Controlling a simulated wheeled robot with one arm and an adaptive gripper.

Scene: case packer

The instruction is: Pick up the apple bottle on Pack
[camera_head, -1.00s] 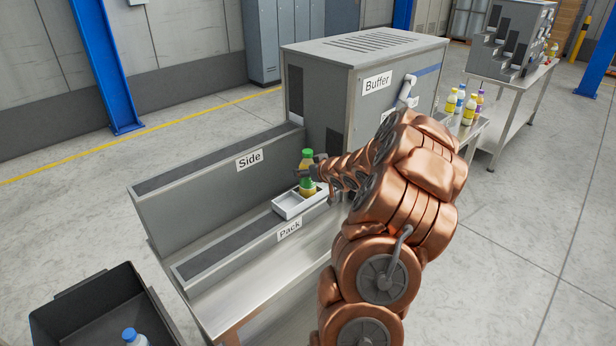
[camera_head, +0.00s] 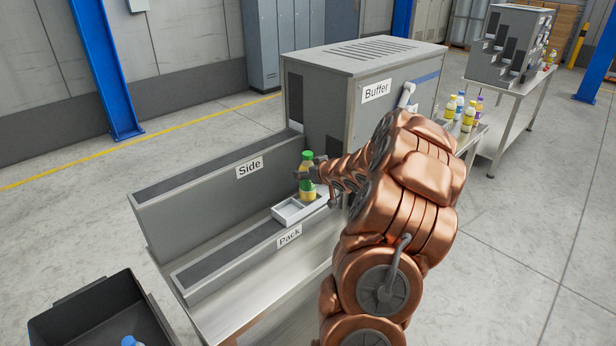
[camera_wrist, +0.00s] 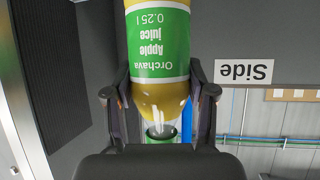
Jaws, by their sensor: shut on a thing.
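The apple bottle (camera_head: 306,168) has a green cap, yellow juice and a green label. It is upright at the right end of the white tray (camera_head: 285,213) on Pack. I cannot tell whether its base touches the tray. My gripper (camera_head: 305,176) reaches in from the right and is shut on the bottle between cap and label. In the wrist view the apple bottle (camera_wrist: 158,45) appears upside down, its "Apple juice" label readable, with my gripper's fingers (camera_wrist: 160,100) on both sides of its upper part. The Pack sign (camera_head: 289,237) is on the ledge front.
The taller Side ledge (camera_head: 215,172) runs behind Pack. The Buffer cabinet (camera_head: 340,105) stands just behind the bottle. A black bin (camera_head: 75,312) holding a blue-capped bottle (camera_head: 131,342) is at lower left. Several bottles (camera_head: 468,115) stand on a table at right. Above the Pack ledge is free room.

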